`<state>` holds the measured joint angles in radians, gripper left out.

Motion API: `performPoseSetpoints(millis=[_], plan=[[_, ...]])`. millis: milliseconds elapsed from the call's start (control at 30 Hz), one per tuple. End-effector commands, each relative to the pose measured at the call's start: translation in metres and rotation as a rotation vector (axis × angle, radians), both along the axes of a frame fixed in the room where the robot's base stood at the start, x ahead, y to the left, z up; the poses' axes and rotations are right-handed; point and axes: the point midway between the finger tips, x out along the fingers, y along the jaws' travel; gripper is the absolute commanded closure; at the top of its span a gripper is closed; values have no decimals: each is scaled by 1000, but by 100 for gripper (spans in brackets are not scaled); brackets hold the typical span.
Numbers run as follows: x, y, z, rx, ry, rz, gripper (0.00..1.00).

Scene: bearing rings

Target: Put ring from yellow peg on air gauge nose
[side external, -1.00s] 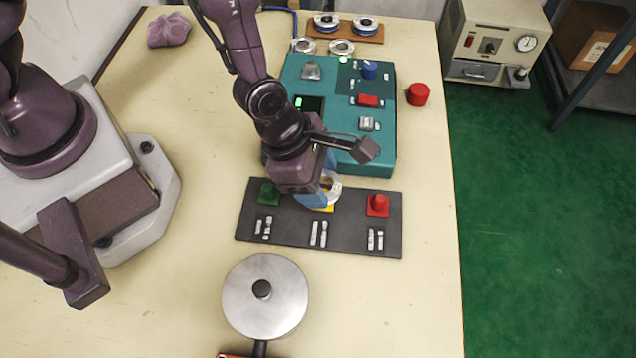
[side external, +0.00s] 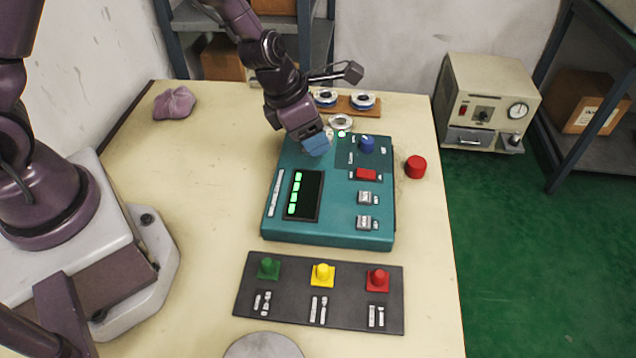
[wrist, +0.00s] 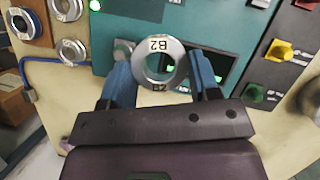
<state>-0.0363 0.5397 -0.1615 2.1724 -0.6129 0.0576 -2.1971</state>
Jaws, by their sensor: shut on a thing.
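My gripper (side external: 317,146) is above the far left part of the teal air gauge (side external: 285,225). In the wrist view its blue fingers (wrist: 162,78) are shut on a steel ring (wrist: 160,44) marked B2, held across its sides. The ring is hidden behind the fingers in the side view. A grey knob (wrist: 122,47), seemingly the gauge nose, shows just left of the ring in the wrist view, partly covered; the ring does not appear to be around it. In the side view the nose is hidden by my gripper. The yellow peg (side external: 322,274) is bare.
The green peg (side external: 268,268) and red peg (side external: 377,279) are bare on the dark board (side external: 300,320). A wooden rack (side external: 345,107) with two rings stands behind the gauge, near a loose ring (side external: 341,121). A red cylinder (side external: 415,167) stands right of the gauge.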

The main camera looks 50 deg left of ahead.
Motion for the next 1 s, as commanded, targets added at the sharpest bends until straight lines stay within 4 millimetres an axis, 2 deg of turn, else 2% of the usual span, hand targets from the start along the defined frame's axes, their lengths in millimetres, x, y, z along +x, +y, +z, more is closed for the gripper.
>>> performPoseSetpoints(millis=[33, 100, 233, 367, 700, 1000], plan=[[8, 18, 1, 1, -3, 37, 73], [16, 37, 3, 1, -4, 72, 73], [26, 58, 6, -1, 0, 99, 73], [29, 58, 5, -11, 14, 79, 73], [28, 57, -25, -11, 17, 76, 73], [29, 56, -31, -11, 15, 76, 73]])
